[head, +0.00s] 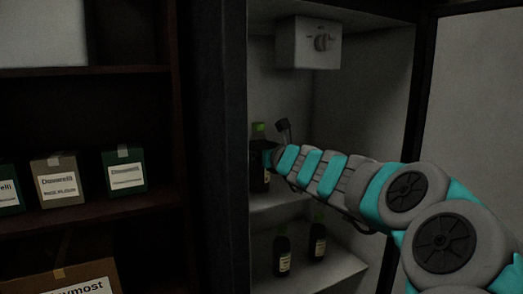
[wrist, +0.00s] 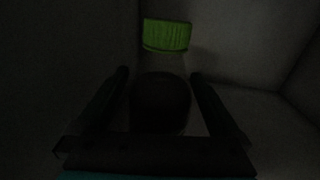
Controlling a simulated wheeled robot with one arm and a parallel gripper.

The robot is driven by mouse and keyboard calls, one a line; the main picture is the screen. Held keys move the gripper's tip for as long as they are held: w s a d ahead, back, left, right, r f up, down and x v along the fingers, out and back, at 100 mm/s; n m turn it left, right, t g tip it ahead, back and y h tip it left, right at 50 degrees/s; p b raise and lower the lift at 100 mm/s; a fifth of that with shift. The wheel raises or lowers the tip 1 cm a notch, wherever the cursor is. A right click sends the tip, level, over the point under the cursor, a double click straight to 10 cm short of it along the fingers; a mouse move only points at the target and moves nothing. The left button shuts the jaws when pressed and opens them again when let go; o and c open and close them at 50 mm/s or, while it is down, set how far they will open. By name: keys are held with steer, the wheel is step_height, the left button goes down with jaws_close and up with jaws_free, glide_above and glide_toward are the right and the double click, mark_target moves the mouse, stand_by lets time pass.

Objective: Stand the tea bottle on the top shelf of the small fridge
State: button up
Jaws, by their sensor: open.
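The tea bottle (head: 258,181), dark with a pale label and a green cap, stands upright on the upper shelf (head: 286,199) inside the open small fridge (head: 365,110). My gripper (head: 267,158) reaches in from the right at the height of its upper body. In the wrist view, the green cap (wrist: 167,35) and dark body of the bottle show between the two fingers of my gripper (wrist: 160,88). The fingers are apart, one on each side of the bottle. The picture is too dark to tell whether they touch it. Part of the bottle is hidden by my gripper.
Two dark bottles, one left (head: 282,256) and one right (head: 317,240), stand on the lower shelf. A control box with a knob (head: 308,43) hangs near the fridge ceiling. The fridge door (head: 478,100) is open at right. A shelf unit with boxes (head: 126,171) stands left.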

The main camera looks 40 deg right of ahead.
steer(key=s+a, duration=0.1)
steer(key=s, duration=1.1)
steer(key=shift+a, duration=0.25)
